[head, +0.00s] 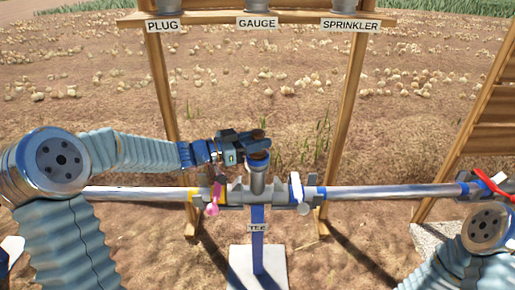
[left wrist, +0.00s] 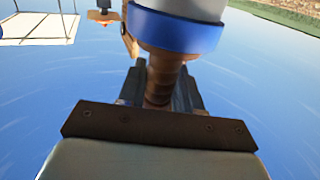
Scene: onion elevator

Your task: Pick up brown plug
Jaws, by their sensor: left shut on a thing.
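The brown plug (head: 258,147) is at the top of the tee's upright outlet (head: 258,178), which has a blue collar. My left gripper (head: 247,143) reaches in from the left and is shut on the plug, partly hiding it. In the left wrist view, the brown plug (left wrist: 160,84) shows between the dark fingers, close to the blue-collared outlet (left wrist: 178,28). I cannot tell how far the plug sits in the outlet. My right gripper is not in view; only part of my right arm shows at the lower right.
A horizontal metal pipe (head: 390,192) runs through the tee, with a pink valve handle (head: 212,209) and a white one (head: 296,190) beside it. A red handle (head: 491,184) is at the right. A wooden rack (head: 205,18) labelled PLUG, GAUGE and SPRINKLER stands behind.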

